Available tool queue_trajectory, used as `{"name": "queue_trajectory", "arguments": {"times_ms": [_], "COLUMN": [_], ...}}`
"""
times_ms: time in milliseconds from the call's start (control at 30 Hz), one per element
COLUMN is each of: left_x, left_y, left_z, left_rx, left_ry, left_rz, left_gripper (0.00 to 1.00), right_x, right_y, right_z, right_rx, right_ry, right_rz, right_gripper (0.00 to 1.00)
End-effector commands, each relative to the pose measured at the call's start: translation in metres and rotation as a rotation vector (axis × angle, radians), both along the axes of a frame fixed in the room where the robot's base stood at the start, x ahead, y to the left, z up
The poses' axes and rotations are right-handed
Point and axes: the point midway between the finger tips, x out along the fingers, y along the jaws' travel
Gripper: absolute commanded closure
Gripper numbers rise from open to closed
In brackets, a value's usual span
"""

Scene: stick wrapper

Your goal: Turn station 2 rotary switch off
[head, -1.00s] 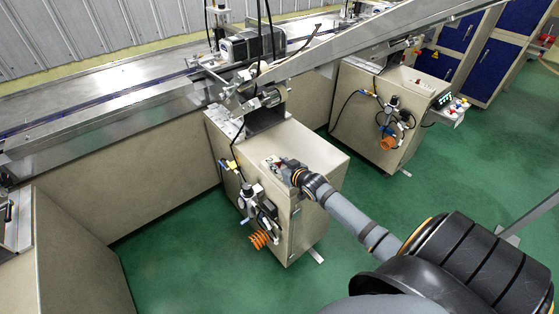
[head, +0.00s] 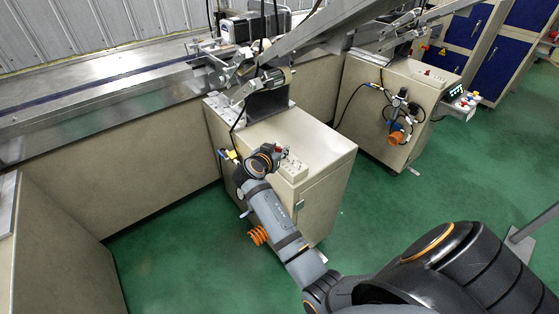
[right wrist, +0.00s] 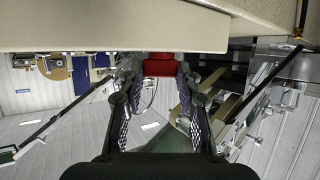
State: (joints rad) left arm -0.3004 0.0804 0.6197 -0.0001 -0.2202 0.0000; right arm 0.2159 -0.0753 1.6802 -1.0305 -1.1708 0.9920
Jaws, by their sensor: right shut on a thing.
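My right gripper (head: 277,152) is at the top front edge of the near beige cabinet (head: 310,140), beside a small pale control panel (head: 293,168). In the right wrist view, its two dark fingers (right wrist: 156,80) are on either side of a red block-like switch knob (right wrist: 159,65) under the beige surface, and they are shut on it. A small red spot shows at the gripper tip in the head view (head: 279,148). The knob's turn angle cannot be read. My left gripper is not in view.
A metal conveyor (head: 100,90) runs behind the cabinet. An orange coiled hose (head: 258,235) hangs at the cabinet's front left. A second beige cabinet (head: 435,90) with red buttons stands farther right. Green floor (head: 400,220) is open between them.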

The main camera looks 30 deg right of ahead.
Motion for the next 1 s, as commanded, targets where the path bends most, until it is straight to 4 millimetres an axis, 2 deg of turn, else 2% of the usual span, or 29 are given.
{"name": "queue_trajectory", "arguments": {"times_ms": [33, 100, 433, 533, 700, 1000], "left_x": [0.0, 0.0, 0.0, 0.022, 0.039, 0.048], "left_y": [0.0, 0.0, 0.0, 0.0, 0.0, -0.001], "left_z": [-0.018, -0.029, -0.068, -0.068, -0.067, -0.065], "left_rx": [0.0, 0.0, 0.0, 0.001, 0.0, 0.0], "left_ry": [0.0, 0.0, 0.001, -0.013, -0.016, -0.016], "left_rz": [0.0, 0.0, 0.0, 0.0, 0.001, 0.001], "left_gripper": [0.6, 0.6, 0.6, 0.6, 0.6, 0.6], "right_x": [0.002, 0.003, 0.005, 0.006, 0.006, 0.006], "right_y": [0.002, 0.002, 0.003, 0.003, 0.003, 0.003], "right_z": [-0.01, -0.009, -0.006, -0.006, -0.004, -0.003], "right_rx": [0.005, 0.003, 0.001, 0.001, 0.002, 0.002], "right_ry": [0.0, -0.001, 0.003, 0.005, 0.005, 0.008], "right_rz": [-0.04, -0.102, -0.338, -0.386, -0.44, -0.472], "right_gripper": [0.98, 0.98, 0.98, 0.98, 0.98, 0.98]}}
